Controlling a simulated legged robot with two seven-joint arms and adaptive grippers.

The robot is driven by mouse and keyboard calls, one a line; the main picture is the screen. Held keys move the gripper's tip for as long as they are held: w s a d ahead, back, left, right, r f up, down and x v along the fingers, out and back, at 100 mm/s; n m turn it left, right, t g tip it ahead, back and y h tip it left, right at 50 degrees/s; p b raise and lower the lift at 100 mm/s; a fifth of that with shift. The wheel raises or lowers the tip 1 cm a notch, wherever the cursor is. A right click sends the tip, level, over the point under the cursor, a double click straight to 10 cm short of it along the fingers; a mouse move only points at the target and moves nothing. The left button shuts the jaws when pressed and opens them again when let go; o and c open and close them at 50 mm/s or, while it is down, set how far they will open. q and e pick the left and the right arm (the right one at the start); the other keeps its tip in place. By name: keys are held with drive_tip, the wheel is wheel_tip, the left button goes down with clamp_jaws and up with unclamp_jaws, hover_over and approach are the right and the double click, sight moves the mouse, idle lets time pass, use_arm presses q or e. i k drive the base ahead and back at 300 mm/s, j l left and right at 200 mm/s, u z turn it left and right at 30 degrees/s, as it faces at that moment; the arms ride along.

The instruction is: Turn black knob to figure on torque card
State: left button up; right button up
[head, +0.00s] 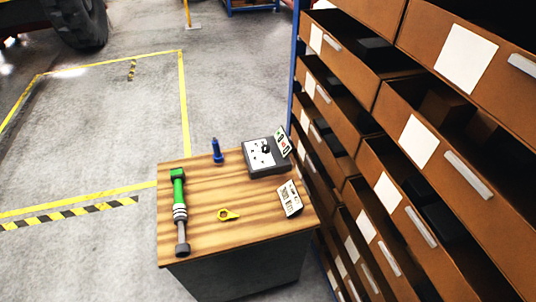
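A dark grey box (281,168) with a white dial face stands at the back right of the wooden tabletop. The black knob (265,148) sits on that dial face; its pointer direction is too small to read. A small panel with green and red marks (283,142) stands at the box's right side. A white card with dark print (290,198) sits tilted near the table's right edge, in front of the box. Its lettering is too small to read surely, so I cannot tell if it is the torque card. Neither of my grippers is in view.
A green-handled tool (179,203) lies along the table's left side. A blue pointed item (217,150) stands at the back, and a yellow ring-shaped piece (228,214) lies centrally. The wooden table (205,190) adjoins brown drawers (420,140) on the right. Floor at left is open.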

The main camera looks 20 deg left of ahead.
sight(266, 149)
drive_tip(key=j+z, duration=0.35)
drive_tip(key=k+j+z, duration=0.15)
drive_tip(key=z, duration=0.2)
drive_tip(key=k+j+z, duration=0.2)
drive_tip(key=j+z, duration=0.15)
